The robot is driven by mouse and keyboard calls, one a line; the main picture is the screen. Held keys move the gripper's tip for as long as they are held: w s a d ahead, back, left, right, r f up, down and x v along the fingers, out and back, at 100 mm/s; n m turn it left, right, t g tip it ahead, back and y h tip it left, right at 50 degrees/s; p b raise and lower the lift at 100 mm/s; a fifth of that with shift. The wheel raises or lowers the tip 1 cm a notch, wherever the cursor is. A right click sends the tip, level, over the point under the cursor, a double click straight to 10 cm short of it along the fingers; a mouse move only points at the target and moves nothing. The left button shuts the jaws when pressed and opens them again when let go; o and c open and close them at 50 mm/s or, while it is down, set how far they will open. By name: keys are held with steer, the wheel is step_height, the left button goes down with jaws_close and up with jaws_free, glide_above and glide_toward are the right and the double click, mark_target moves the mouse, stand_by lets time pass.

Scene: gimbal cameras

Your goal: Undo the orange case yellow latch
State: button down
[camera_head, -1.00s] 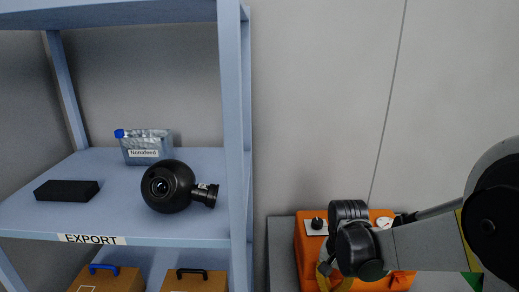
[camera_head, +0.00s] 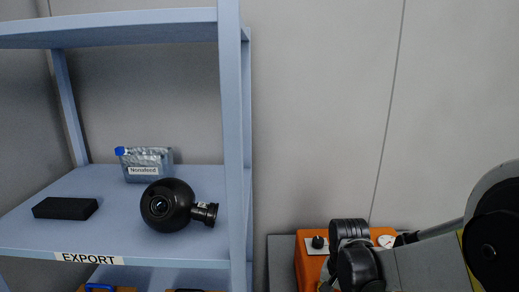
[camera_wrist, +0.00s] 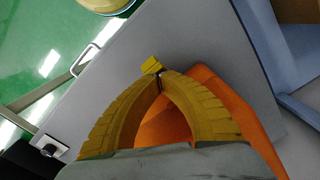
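The orange case (camera_head: 310,269) sits at the lower right in the head view, largely behind my arm and cut by the bottom edge. Its top carries a dark knob and a white gauge. In the wrist view the orange case (camera_wrist: 205,92) lies under and between my yellow fingers. The small bright yellow latch (camera_wrist: 152,65) sits at the case's edge, right at my fingertips. My gripper (camera_wrist: 160,79) has its tips drawn nearly together, with a thin dark piece between them by the latch. The head view does not show the fingertips.
The case stands on a grey surface (camera_wrist: 110,85); green floor (camera_wrist: 35,45) shows beyond it. A blue shelf (camera_head: 100,240) at left holds a black ball-shaped camera (camera_head: 166,205), a black box (camera_head: 65,208) and a Nonafeed container (camera_head: 145,164). A wall is behind the case.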

step_height(320, 180, up, 8)
steer(key=p, duration=0.6)
stand_by(0.4)
